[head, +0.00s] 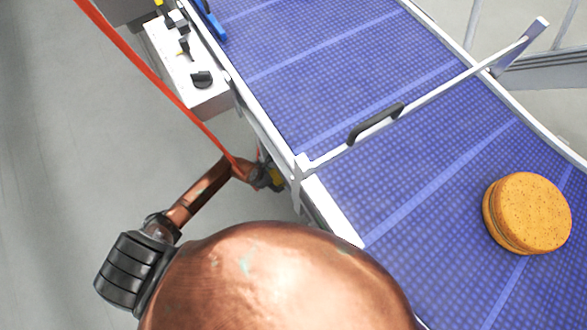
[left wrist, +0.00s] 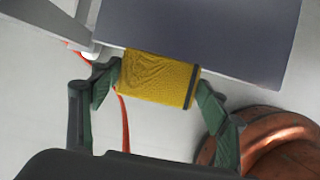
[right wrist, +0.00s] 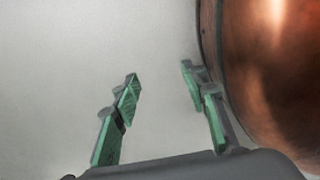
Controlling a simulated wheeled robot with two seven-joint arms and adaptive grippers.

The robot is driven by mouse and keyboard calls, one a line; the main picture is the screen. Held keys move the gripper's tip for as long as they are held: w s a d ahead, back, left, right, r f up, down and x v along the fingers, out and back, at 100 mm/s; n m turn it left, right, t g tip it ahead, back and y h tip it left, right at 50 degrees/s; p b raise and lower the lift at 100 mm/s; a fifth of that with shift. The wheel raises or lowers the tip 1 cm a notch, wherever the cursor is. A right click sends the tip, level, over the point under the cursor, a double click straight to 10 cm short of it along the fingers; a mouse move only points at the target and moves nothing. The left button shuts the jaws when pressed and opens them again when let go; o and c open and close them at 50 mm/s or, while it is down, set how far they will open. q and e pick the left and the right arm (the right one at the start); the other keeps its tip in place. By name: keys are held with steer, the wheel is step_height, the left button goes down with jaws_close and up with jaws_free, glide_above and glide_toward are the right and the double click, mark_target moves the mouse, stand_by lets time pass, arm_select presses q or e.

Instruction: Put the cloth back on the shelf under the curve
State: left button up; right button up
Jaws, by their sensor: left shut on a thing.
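The yellow cloth (left wrist: 158,78) is a folded or rolled piece with a dark band at its right end. My left gripper (left wrist: 155,85) is shut on it, one finger at each end. In the head view my left gripper (head: 262,177) is low beside the conveyor's near edge, with a little of the cloth (head: 276,180) showing. A flat grey panel (left wrist: 215,35) lies just beyond the cloth in the left wrist view; I cannot tell whether they touch or whether it is the shelf. My right gripper (right wrist: 160,85) is open and empty over grey floor.
The conveyor's blue belt (head: 330,60) carries a large orange-brown filled round (head: 533,213). A bar with a black handle (head: 376,122) crosses the belt. A white box with black knobs (head: 190,70) stands beside it. A red strip (head: 150,75) runs down to my left gripper. Floor at left is clear.

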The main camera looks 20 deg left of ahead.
arm_select(q)
steer(key=w+d, duration=0.1)
steer(key=w, duration=0.1)
steer(key=w+d+b, duration=0.1)
steer(key=w+d, duration=0.3)
steer(key=shift+f+b, duration=0.15)
steer(key=shift+b, duration=0.15)
steer(key=shift+w+d, duration=0.25)
steer(key=shift+w, duration=0.3)
steer(key=b+x, duration=0.2)
steer(key=x, duration=0.1)
steer(key=shift+s, duration=0.2)
steer(key=shift+a+f, duration=0.1)
steer(key=shift+f, duration=0.1)
arm_select(e)
steer(key=w+r, duration=0.6)
steer(key=w, duration=0.2)
steer(key=shift+w+a, duration=0.3)
steer(key=shift+w, duration=0.05)
arm_select(q)
steer(key=shift+f, duration=0.15)
steer(key=o, duration=1)
arm_select(e)
steer(key=shift+w+r, duration=0.15)
